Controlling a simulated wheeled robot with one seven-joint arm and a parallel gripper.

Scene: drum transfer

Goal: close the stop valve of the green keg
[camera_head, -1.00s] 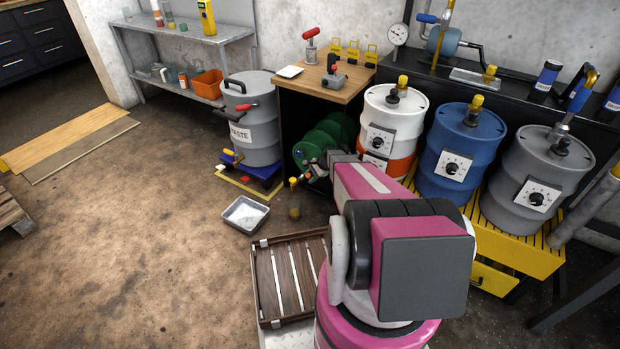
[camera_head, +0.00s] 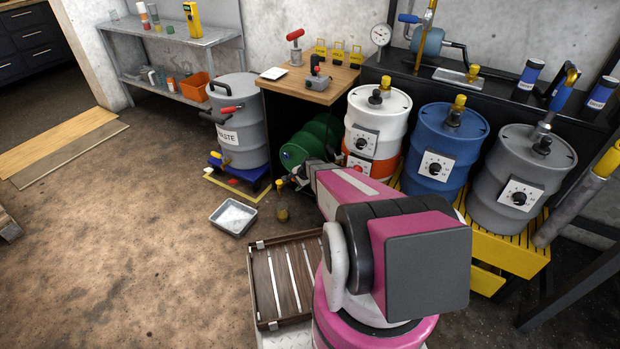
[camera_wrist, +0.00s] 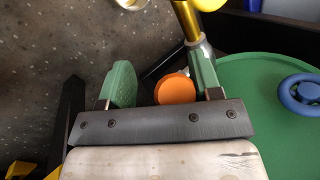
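The green keg (camera_head: 308,144) lies on its side under the wooden bench in the head view. In the wrist view, its green end face (camera_wrist: 260,75) fills the right side and carries a blue handwheel (camera_wrist: 302,95). A brass tube (camera_wrist: 187,22) with a metal fitting stands at the keg's edge. A round orange knob (camera_wrist: 175,89) shows between my fingers, nearer the right one; I cannot tell whether it is the stop valve's handle. My gripper (camera_wrist: 161,83) is open, its green fingers apart. In the head view it is small and partly hidden by my arm.
A grey waste drum (camera_head: 238,125) stands left of the keg. White-orange (camera_head: 377,105), blue (camera_head: 447,150) and grey (camera_head: 520,175) drums stand to the right.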

